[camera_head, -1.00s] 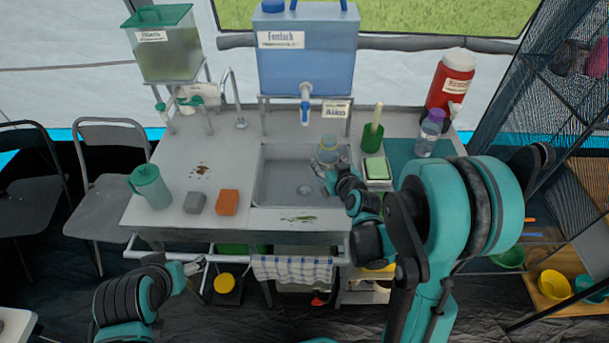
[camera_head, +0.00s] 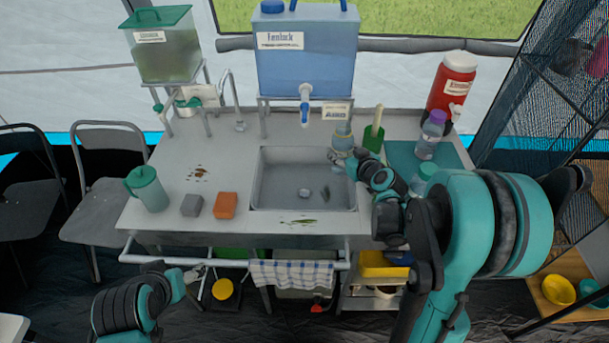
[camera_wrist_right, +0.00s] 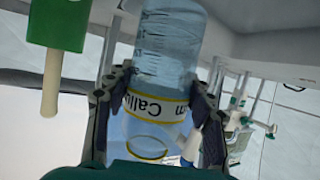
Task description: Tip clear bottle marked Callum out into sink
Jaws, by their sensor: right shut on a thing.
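The clear bottle (camera_head: 343,137) has a white and yellow band and stands out near the back right corner of the sink (camera_head: 262,170). My right gripper (camera_head: 347,160) is shut on it. In the right wrist view the bottle (camera_wrist_right: 165,60) fills the middle between the fingers, and its band reads Callum. Whether it touches the counter I cannot tell. The sink holds a drain and a small dark green scrap (camera_head: 325,192). My left gripper (camera_head: 196,272) is low at the left, below the counter's front edge; its jaws are too small to read.
A purple-capped bottle (camera_head: 430,135) and red jug (camera_head: 451,88) stand farther right. A blue water tank (camera_head: 305,65) with a tap is behind. A teal pitcher (camera_head: 149,190), grey sponge (camera_head: 191,205) and orange sponge (camera_head: 225,205) are left.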

